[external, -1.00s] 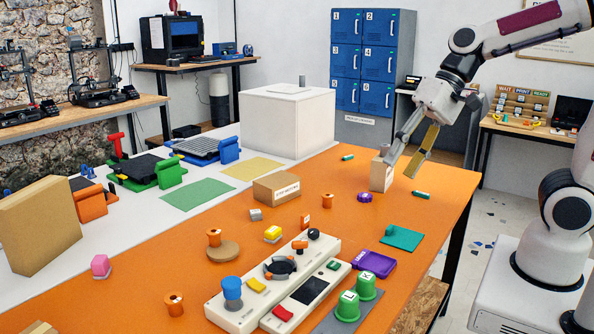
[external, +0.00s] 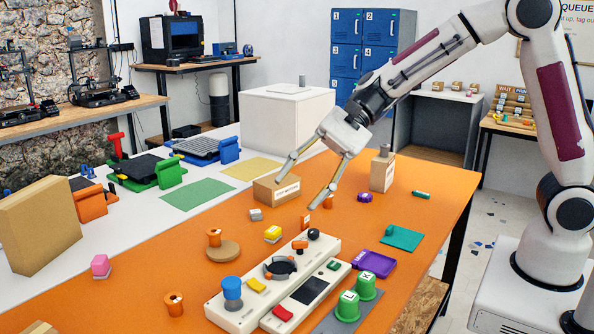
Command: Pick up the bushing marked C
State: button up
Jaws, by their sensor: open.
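Several orange spool-shaped bushings are on the orange table in the external view. One bushing (external: 328,202) stands just right of my gripper's right fingertip, partly covered by the finger. Another bushing (external: 214,238) stands on a round brown disc (external: 223,252). A third bushing (external: 174,303) stands near the front left. I cannot read a letter C on any of them. My gripper (external: 296,194) is open and empty, pointing down above the table, with its fingers in front of the small cardboard box (external: 270,193).
A white control panel (external: 325,270) with knobs and buttons fills the front middle. Green cups L and K (external: 347,306), a purple tray (external: 374,264) and a teal plate (external: 402,238) lie to its right. A tan block (external: 382,174) stands behind right.

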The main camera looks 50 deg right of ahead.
jog(key=w+a+f+m+y, duration=0.2)
jog(key=w+a+f+m, duration=0.45)
jog(key=w+f, duration=0.2)
jog(key=m+t, duration=0.3)
jog(key=m, duration=0.2)
send_near(175, 297)
jog(key=shift+s+r, duration=0.1)
jog(key=shift+r, duration=0.15)
jog(key=shift+a+f, duration=0.1)
jog(key=shift+f, duration=0.35)
jog(key=shift+x, duration=1.3)
jog(key=shift+x, duration=2.6)
jog(key=shift+r, duration=0.2)
